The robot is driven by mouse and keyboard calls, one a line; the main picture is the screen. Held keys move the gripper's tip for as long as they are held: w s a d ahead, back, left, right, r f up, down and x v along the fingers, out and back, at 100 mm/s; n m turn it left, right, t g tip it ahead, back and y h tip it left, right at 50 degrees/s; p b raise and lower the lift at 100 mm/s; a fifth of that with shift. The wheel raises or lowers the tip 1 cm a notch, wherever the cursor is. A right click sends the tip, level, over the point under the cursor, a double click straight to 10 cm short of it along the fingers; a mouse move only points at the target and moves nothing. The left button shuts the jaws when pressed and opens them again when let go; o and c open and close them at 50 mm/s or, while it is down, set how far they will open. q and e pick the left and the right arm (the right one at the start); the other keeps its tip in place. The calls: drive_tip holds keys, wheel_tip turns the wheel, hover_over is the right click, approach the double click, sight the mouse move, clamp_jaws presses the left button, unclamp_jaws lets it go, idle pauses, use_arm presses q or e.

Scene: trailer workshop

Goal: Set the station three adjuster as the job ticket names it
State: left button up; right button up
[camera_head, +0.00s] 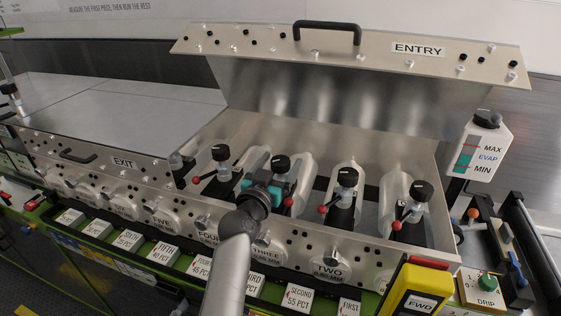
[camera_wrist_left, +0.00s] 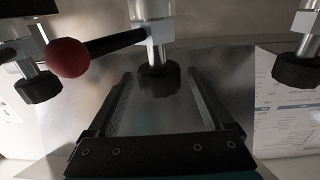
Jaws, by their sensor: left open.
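The station three adjuster is a post with a black knob (camera_head: 280,165) and a red-ball lever (camera_head: 288,201), behind the plate marked THREE (camera_head: 266,254). My left gripper (camera_head: 262,178) reaches in from the front, right beside this post. In the left wrist view the open fingers (camera_wrist_left: 158,95) stand on either side of a black knob (camera_wrist_left: 158,78), with a visible gap on each side. The red ball (camera_wrist_left: 68,58) and its black arm lie to the left of that post. A printed white sheet (camera_wrist_left: 285,105) shows at the right, its text too small to read. My right gripper is not in view.
The raised ENTRY lid (camera_head: 350,50) stands open behind the row. Similar posts stand at both sides: one to the left (camera_head: 220,153), one at TWO (camera_head: 347,178) and one at far right (camera_head: 422,191). A yellow FWD box (camera_head: 415,290) and an evaporation bottle (camera_head: 480,145) are at the right.

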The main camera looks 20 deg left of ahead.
use_arm(q)
drive_tip(key=shift+w, duration=0.3)
clamp_jaws()
drive_tip(key=shift+a+m+h+b, duration=0.1)
drive_tip(key=shift+m+h+b, duration=0.5)
drive_tip(key=shift+h+b, duration=0.5)
drive_tip(key=m+g+h+b, duration=0.1)
drive_tip(key=m+h+b, duration=0.2)
drive_tip(key=b, duration=0.4)
drive_tip(key=shift+h+b, duration=0.3)
drive_tip(key=shift+h, duration=0.2)
drive_tip(key=shift+r+g+b, duration=0.2)
drive_tip(key=shift+g+b, duration=0.15)
drive_tip(key=shift+g, duration=0.05)
